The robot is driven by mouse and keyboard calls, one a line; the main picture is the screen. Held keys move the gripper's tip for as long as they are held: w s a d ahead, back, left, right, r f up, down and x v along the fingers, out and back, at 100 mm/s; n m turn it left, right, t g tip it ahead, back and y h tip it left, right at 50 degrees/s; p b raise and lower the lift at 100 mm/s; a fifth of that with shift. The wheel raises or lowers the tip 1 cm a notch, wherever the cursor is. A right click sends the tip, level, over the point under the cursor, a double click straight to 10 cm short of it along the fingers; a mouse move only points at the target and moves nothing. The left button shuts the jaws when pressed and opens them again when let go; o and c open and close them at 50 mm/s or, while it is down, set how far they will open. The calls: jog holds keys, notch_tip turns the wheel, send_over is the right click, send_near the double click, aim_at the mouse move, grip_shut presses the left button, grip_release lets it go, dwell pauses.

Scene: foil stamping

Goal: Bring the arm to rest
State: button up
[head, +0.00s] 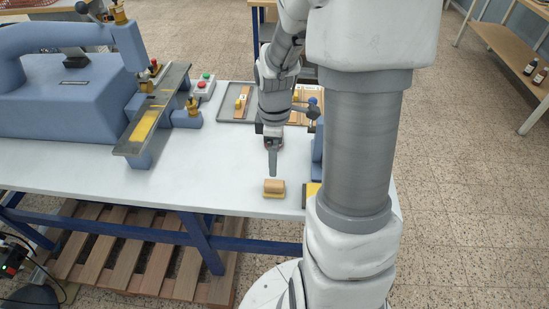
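My gripper (273,172) points down over the front part of the white table (225,170). Its tip is just behind and above a small tan block with a rounded top (274,188) near the table's front edge. I see the gripper edge-on and small, so I cannot tell whether its fingers are open or shut. I see nothing clearly held in it. My arm comes down from the top of the view, with its lower links bent over the table.
A blue stamping machine (65,100) with a dark bar and yellow strip (145,125) fills the table's left. A button box (204,86) and grey tray (230,108) stand behind. My column partly hides a blue thing (318,150). Clear tabletop lies left of my gripper.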

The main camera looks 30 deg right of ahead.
dwell(0.4)
jog(key=s+a+r+m+t, duration=0.2)
jog(key=s+a+r+m, duration=0.3)
jog(key=r, duration=0.4)
jog(key=s+a+r+m+t, duration=0.3)
jog(key=s+a+r+m, duration=0.2)
jog(key=r, duration=0.5)
jog(key=shift+s+a+r+m+t, duration=0.3)
jog(key=shift+s+m, duration=0.3)
jog(key=shift+s, duration=0.55)
